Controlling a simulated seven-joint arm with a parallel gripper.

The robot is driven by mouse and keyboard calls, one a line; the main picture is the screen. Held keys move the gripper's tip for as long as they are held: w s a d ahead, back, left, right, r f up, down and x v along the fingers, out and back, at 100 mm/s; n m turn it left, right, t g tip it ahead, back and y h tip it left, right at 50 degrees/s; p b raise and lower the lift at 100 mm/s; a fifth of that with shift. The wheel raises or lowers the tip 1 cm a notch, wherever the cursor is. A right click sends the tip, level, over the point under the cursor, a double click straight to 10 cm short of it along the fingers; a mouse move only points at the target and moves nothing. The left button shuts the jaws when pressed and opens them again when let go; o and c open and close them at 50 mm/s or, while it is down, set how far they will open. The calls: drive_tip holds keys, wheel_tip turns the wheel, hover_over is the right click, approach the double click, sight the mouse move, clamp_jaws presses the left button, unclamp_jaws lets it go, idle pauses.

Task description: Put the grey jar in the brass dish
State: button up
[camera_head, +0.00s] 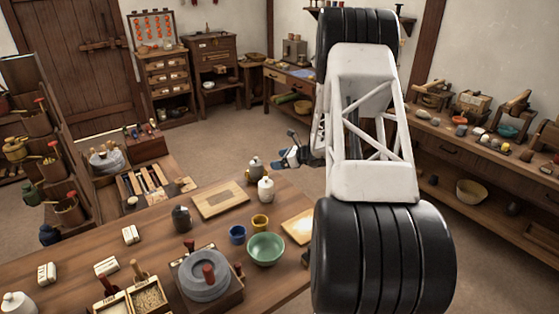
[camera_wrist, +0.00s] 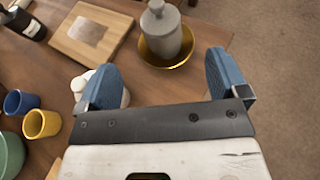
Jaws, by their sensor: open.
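The grey jar (camera_wrist: 161,33), with a knobbed lid, stands upright in the brass dish (camera_wrist: 175,61), whose gold rim shows around its base in the wrist view. The grey jar also shows in the head view (camera_head: 256,166) near the table's far right edge; I cannot make out the dish clearly there. My gripper (camera_wrist: 161,62) is open, with its blue fingers apart and nothing held between them. The jar and dish lie just beyond the fingertips in the wrist view. In the head view my gripper (camera_head: 291,146) is right of the jar.
A white jar (camera_head: 266,189) stands near the grey jar and is partly hidden by a finger in the wrist view. A wooden board (camera_head: 220,201), dark jar (camera_head: 181,217), blue cup (camera_head: 237,235), yellow cup (camera_head: 260,222) and green bowl (camera_head: 266,249) are close by. Open floor lies beyond the edge.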

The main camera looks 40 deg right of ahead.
drive_tip(key=s+a+r+n+g, duration=0.3)
drive_tip(key=s+a+r+n, duration=0.3)
drive_tip(key=a, duration=0.5)
drive_tip(key=s+a+r+n+g, duration=0.2)
drive_tip(key=s+a+r+n, duration=0.25)
drive_tip(key=a+r, duration=0.45)
drive_tip(key=s+a+r+n+g, duration=0.35)
drive_tip(key=s+a+r, duration=0.25)
drive_tip(key=a, duration=0.6)
drive_tip(key=s+a+r+n+h, duration=0.1)
drive_tip(key=s+n, duration=0.4)
drive_tip(key=s, duration=0.5)
drive_tip(key=s+a+r+n+h, duration=0.2)
drive_tip(key=s+a+n+h, duration=0.2)
drive_tip(key=s, duration=0.6)
drive_tip(key=s+a+r+n+h, duration=0.2)
drive_tip(key=s+a+n, duration=0.3)
drive_tip(key=s, duration=0.6)
drive_tip(key=shift+a+r+n+h, duration=0.2)
drive_tip(key=shift+a+n+h, duration=0.1)
drive_tip(key=shift+a+n, duration=0.15)
